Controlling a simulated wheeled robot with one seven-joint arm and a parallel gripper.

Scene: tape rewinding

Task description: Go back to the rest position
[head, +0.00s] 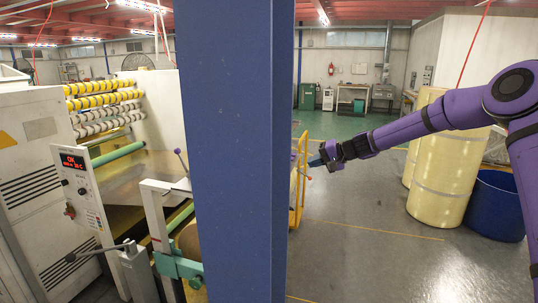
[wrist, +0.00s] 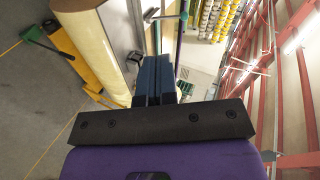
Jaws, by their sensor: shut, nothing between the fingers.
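My gripper (head: 318,161) is at the end of my purple arm, which reaches in from the right in the head view. It hangs in the air just right of the blue column and is partly in front of a yellow frame. In the wrist view the two dark blue fingers (wrist: 154,82) lie together, shut, with nothing held between them. A large cream roll (wrist: 92,30) is beside the fingers on the left in that view. I cannot tell whether it touches them.
A blue column (head: 233,150) blocks the middle of the head view. The rewinding machine (head: 30,130) with its control panel (head: 82,185) stands left. Tall cream rolls (head: 445,165) and a blue bin (head: 495,205) stand right. The grey floor (head: 370,265) between is open.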

